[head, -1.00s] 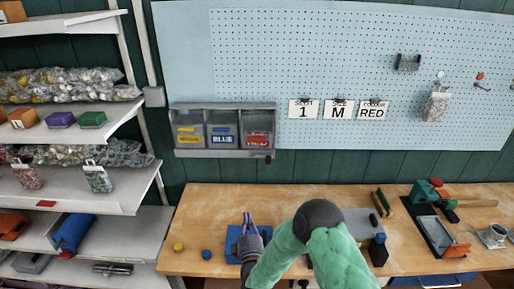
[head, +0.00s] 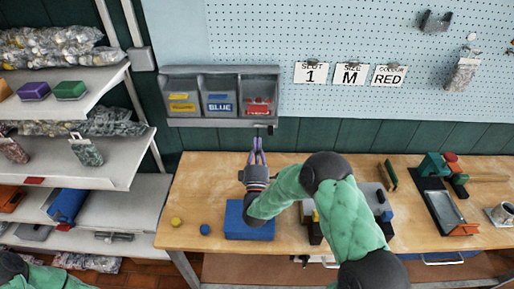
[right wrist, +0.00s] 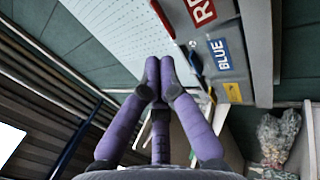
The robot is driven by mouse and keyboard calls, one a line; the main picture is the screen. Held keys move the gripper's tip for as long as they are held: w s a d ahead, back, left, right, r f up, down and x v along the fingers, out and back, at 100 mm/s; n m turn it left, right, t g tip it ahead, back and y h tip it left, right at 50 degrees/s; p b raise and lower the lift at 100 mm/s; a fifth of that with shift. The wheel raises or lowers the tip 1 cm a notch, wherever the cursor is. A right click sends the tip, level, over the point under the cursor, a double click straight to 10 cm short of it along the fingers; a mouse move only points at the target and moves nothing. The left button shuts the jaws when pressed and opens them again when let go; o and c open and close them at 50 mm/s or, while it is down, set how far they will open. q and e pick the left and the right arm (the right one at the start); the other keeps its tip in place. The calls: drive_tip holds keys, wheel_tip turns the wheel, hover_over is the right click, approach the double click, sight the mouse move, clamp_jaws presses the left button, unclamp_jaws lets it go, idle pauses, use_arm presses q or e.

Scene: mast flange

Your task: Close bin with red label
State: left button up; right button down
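The bin with the red label (head: 258,105) is the rightmost of three grey bins on the wall rack; its label also shows at the top of the right wrist view (right wrist: 202,10). It looks open-topped with a dark inside in the head view, but I cannot tell its exact state. My right gripper (head: 257,142) points up just below the red bin, apart from it. In the right wrist view its purple fingers (right wrist: 160,70) meet at the tips, with nothing visible between them. Part of my left arm shows at the lower left, but its gripper is out of view.
The yellow-label bin (head: 183,104) and BLUE bin (head: 220,105) sit left of the red one. Cards reading 1, M and RED (head: 388,75) hang on the pegboard. A blue block (head: 245,226) lies on the workbench (head: 200,190) under my right arm. Loaded shelves stand left.

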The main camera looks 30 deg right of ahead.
drive_tip(key=p, duration=0.1)
approach(258, 106)
drive_tip(key=x, duration=0.4)
drive_tip(key=shift+w+d+r, duration=0.2)
drive_tip(key=shift+r, duration=0.05)
drive_tip(key=shift+w+r+p, duration=0.1)
drive_tip(key=shift+r+p, duration=0.15)
drive_tip(key=shift+p, duration=0.05)
drive_tip(key=w+r+g+y+p, duration=0.1)
drive_tip(key=p, duration=0.1)
drive_tip(key=w+d+r+g+y+p, duration=0.1)
drive_tip(key=p, duration=0.1)
drive_tip(key=shift+d+r+p, duration=0.15)
drive_tip(key=shift+r+p, duration=0.25)
drive_tip(key=shift+w+d+r+g+p, duration=0.15)
drive_tip(key=shift+g+p, duration=0.25)
drive_tip(key=shift+g, duration=0.2)
drive_tip(key=shift+w+d, duration=0.1)
drive_tip(key=shift+w, duration=0.15)
drive_tip(key=shift+w+d+r, duration=0.2)
drive_tip(key=shift+w+d, duration=0.1)
drive_tip(key=shift+w, duration=0.2)
drive_tip(key=shift+y, duration=0.3)
